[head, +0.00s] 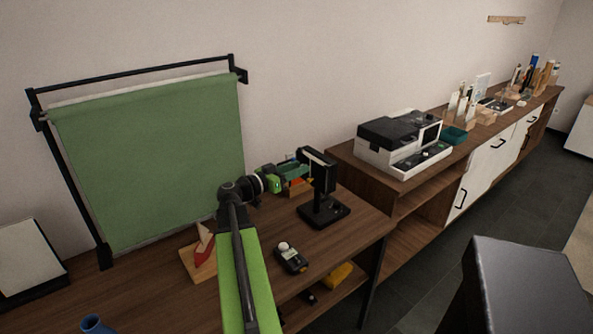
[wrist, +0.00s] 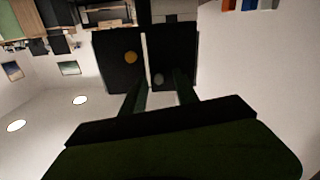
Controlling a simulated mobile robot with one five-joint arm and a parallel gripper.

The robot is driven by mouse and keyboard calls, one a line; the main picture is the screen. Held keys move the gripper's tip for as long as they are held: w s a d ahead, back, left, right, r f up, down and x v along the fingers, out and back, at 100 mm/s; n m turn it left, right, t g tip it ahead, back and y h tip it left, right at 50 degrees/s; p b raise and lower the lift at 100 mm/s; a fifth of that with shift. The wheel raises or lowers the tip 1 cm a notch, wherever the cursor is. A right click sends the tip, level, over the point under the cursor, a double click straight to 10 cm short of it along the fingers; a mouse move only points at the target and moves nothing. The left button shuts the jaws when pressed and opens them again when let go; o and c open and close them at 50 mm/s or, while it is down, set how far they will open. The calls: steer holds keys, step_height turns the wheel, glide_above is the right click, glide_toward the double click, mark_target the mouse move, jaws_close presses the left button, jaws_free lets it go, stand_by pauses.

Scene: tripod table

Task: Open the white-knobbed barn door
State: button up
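A small black lamp-like fixture (head: 321,181) stands upright on a square base on the brown table, with flat panels at its top. In the wrist view two dark panels stand side by side with a narrow bright gap between them. The left barn door (wrist: 113,64) carries an orange knob (wrist: 130,57). The right barn door (wrist: 172,55) carries a pale grey-white knob (wrist: 158,79). My gripper (wrist: 158,88) is open, its dark fingers apart, with the pale knob between their tips in the picture. I cannot tell whether they touch it. In the head view my gripper is partly hidden beside the fixture.
A black handheld meter (head: 291,258) with a white dome lies in front of the fixture. A green backdrop (head: 150,160) hangs on a black frame behind. A white-and-black machine (head: 403,143) sits on the cabinet at right. A yellow item (head: 338,275) lies on the lower shelf.

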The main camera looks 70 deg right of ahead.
jaws_close()
stand_by(0.8)
stand_by(0.5)
steer(key=shift+g, duration=0.3)
